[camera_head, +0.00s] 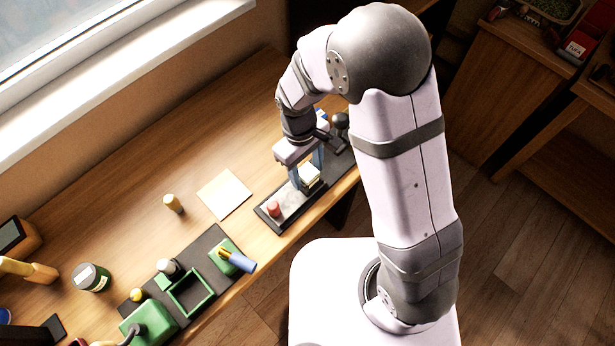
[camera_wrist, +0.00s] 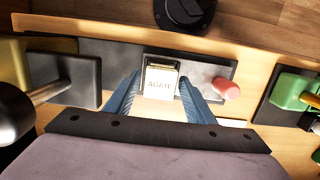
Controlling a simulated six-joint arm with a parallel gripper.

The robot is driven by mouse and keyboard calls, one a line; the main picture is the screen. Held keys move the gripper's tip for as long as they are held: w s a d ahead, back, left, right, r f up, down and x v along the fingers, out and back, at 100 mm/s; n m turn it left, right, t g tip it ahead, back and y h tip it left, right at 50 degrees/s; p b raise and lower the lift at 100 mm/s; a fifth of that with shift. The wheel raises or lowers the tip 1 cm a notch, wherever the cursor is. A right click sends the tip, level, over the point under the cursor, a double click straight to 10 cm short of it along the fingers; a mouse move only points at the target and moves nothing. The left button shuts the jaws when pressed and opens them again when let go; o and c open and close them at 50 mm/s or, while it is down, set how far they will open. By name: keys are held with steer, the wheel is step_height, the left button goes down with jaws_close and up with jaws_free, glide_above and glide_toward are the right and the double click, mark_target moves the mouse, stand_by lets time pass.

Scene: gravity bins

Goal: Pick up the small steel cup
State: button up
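I cannot make out a thing that is surely the small steel cup. A small pale grey cylinder (camera_head: 168,267) with a dark top stands by the green tray in the head view, too small to identify. My gripper (camera_head: 307,176) points down over the dark tray (camera_head: 268,222) near the table's right edge. In the wrist view, its blue-grey fingers (camera_wrist: 160,85) are apart, with a cream box (camera_wrist: 161,84) labelled "AGATE" between or just beyond their tips. The box also shows in the head view (camera_head: 311,174). I cannot tell if the fingers touch it.
A red cylinder (camera_head: 274,208) stands on the dark tray. The back of the table is clear.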

jaws_close()
steer(key=shift+r, duration=0.15)
step_height(320, 180, up, 10)
steer(key=b, duration=0.2)
stand_by(0.3)
